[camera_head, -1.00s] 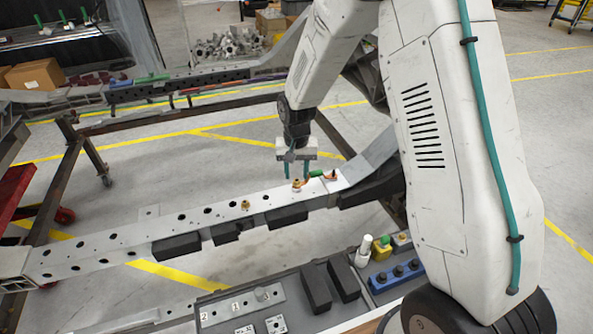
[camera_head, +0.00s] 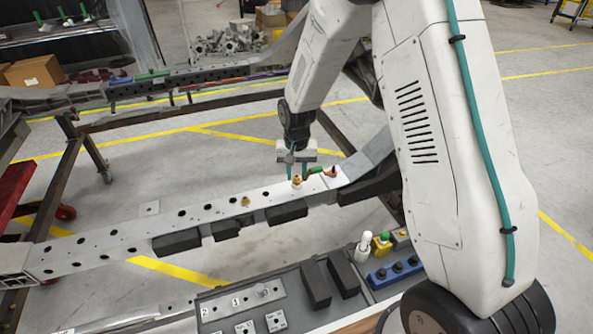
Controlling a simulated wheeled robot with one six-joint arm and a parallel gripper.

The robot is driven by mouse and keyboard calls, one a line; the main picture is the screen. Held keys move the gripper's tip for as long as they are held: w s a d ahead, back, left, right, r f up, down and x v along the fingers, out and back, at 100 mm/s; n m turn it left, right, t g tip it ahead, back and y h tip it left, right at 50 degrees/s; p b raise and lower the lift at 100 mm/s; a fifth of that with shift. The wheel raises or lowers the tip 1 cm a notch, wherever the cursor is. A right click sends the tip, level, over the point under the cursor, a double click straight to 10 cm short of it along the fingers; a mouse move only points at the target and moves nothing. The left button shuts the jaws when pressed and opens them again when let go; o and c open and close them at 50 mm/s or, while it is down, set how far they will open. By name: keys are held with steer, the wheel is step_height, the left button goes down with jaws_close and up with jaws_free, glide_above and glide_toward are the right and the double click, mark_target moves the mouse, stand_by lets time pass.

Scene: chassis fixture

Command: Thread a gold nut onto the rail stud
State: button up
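The pale rail (camera_head: 118,244) runs from the lower left up to the right. A small gold piece, apparently a nut on a stud (camera_head: 297,182), stands on the rail towards its right end. Another gold piece (camera_head: 245,202) sits further left on the rail. A dark-tipped stud with orange at its base (camera_head: 332,171) is near the rail's right end. My gripper (camera_head: 297,175) points down just above the first gold piece. Its two teal fingers look apart, one on each side of it. I cannot tell whether they touch it. No nut shows clearly between the fingers.
A green and orange piece (camera_head: 315,170) lies on the rail close to the right of my gripper. Black blocks (camera_head: 178,241) hang along the rail's near side. In front stands a grey tray (camera_head: 225,318) with black bars, a blue holder (camera_head: 396,272) and a white bottle (camera_head: 364,247).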

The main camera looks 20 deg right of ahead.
steer(key=shift+f, duration=0.2)
jaws_close()
steer(key=m, duration=0.3)
steer(key=shift+w, duration=0.1)
steer(key=m, duration=0.4)
steer(key=shift+w+m, duration=0.1)
steer(key=shift+m, duration=0.3)
steer(key=m, duration=0.4)
steer(key=shift+w+m, duration=0.1)
steer(key=shift+m, duration=0.2)
steer(key=m, duration=0.5)
steer(key=shift+w, duration=0.15)
steer(key=shift+o, duration=1.7)
jaws_free()
steer(key=shift+o, duration=0.6)
steer(key=shift+f, duration=0.1)
